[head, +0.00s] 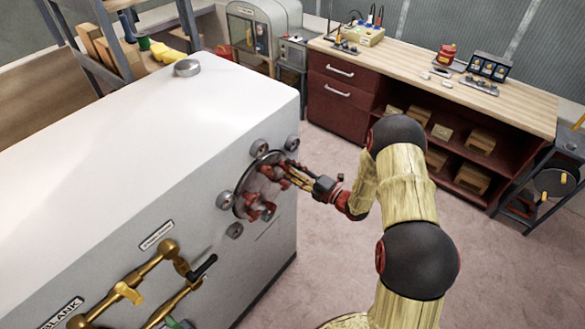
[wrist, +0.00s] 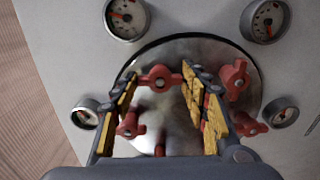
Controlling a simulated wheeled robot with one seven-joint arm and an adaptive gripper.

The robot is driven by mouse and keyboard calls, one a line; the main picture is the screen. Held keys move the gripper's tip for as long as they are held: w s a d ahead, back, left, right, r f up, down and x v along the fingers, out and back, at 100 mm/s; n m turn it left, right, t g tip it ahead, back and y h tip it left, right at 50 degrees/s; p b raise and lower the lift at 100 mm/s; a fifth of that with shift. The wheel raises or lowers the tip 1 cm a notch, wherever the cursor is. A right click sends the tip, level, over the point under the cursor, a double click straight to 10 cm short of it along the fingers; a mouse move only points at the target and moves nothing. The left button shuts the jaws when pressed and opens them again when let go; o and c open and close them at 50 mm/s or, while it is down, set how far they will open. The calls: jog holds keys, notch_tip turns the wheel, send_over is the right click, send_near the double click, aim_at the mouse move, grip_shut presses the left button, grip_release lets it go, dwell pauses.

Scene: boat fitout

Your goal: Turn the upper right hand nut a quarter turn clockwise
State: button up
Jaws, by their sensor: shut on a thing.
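A round polished cover (head: 240,197) with several red winged nuts is on the side face of the white casing; it also shows in the wrist view (wrist: 205,50). My gripper (wrist: 158,74) reaches the cover from the right in the head view (head: 289,174). Its yellow-padded fingers are shut on the wings of a red nut (wrist: 160,82), one finger on each side. Another red nut (wrist: 236,78) is just right of the right finger. More red nuts sit lower, at left (wrist: 130,125) and right (wrist: 246,123), partly behind the fingers.
Several gauges ring the cover, including upper left (wrist: 126,18) and upper right (wrist: 265,19) ones. Brass pipes with valve handles (head: 130,290) are on the casing at lower left. A wooden-topped workbench (head: 470,92) stands behind. Open carpet lies right of the casing.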

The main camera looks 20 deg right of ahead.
jog(key=shift+m, duration=0.4)
jog(key=o, duration=1.2)
jog(key=shift+c, duration=0.2)
jog(key=shift+d, duration=0.1)
jog(key=v, duration=1.2)
jog(key=shift+f, duration=0.1)
